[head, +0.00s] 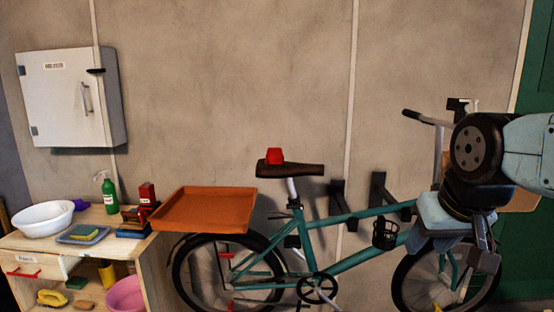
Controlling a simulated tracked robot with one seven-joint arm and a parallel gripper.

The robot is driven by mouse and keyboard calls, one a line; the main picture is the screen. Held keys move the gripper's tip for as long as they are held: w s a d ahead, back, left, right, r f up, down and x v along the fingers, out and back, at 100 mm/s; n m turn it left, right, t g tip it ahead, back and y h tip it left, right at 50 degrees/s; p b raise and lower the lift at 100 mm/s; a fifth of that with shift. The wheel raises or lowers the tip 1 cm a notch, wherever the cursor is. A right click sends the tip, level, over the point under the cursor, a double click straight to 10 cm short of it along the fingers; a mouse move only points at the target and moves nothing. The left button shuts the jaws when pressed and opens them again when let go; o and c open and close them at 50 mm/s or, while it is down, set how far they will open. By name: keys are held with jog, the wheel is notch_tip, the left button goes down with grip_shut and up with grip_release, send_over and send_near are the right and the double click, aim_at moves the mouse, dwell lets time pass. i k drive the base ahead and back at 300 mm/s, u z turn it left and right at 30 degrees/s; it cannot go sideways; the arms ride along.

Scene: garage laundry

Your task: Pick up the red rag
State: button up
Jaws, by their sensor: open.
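A small red thing (275,156) sits on the dark saddle (290,171) of a teal bicycle. It looks compact and may be the red rag, but it is too small to be sure. Another red item (147,193) stands at the right end of the wooden workbench. My gripper (463,258) is at the right, pointing down in front of the bicycle's front end. It is open, with nothing visible between its fingers, and well to the right of and lower than the saddle. It partly hides the handlebar area and front wheel.
An orange tray (205,232) is beside the saddle, over the rear wheel. The workbench (95,243) holds a white bowl (44,219), a green spray bottle (109,194) and a sponge on a tray. A pink basin (126,295) is below. A white cabinet (62,95) hangs on the wall.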

aim_at(275, 156)
jog(key=u, duration=0.9)
jog(key=i, duration=0.1)
jog(key=z, duration=2.75)
jog(key=k, duration=1.1)
jog(key=u, duration=1.85)
jog(key=i, duration=0.7)
jog(key=u, duration=0.05)
